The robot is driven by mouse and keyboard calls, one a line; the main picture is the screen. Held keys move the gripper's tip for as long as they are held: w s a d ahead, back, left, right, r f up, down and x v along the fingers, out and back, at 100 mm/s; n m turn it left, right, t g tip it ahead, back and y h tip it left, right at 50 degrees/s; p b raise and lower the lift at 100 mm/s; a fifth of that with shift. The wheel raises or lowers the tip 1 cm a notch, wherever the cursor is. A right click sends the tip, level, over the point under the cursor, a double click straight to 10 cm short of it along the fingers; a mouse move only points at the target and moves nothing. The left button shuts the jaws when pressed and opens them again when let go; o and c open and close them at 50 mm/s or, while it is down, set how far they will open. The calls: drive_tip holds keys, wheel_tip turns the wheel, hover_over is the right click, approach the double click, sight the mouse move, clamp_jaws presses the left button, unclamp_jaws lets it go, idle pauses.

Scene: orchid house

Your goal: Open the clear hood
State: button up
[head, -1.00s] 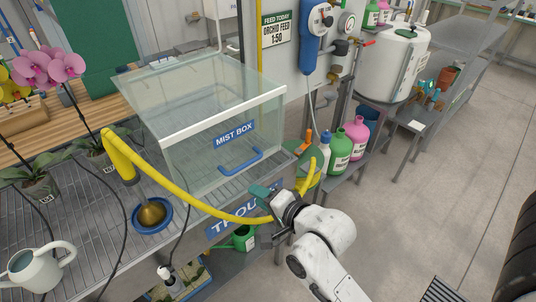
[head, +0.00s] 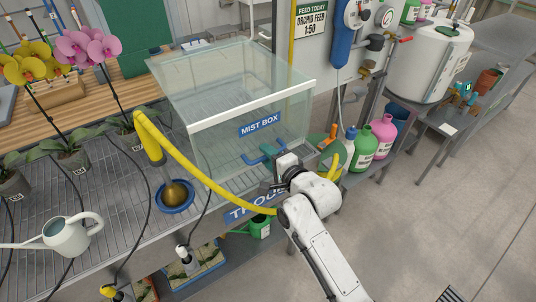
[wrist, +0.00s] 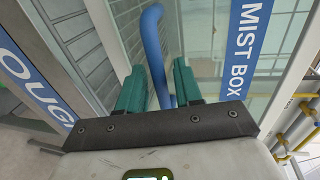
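The clear hood (head: 235,85) is a glass-like box with a white front rim, labelled MIST BOX, on the slatted bench; it appears closed. Its blue handle (head: 250,160) is low on the front panel. My gripper (head: 268,150) is at the handle's right part and hides some of it. In the wrist view, the two teal fingers of my gripper (wrist: 158,88) are apart. The blue handle (wrist: 154,45) runs between them with gaps visible beside it. Whether either finger touches the bar cannot be told.
A yellow hose (head: 205,178) arcs across the bench in front of the hood and passes near my arm. A blue dish (head: 174,207) and a watering can (head: 70,236) stand to the left. Several bottles (head: 362,148) stand right of the hood. The floor at right (head: 440,225) is clear.

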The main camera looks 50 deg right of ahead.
drive_tip(key=shift+w, duration=0.2)
clamp_jaws()
drive_tip(key=shift+f, duration=0.1)
idle(0.4)
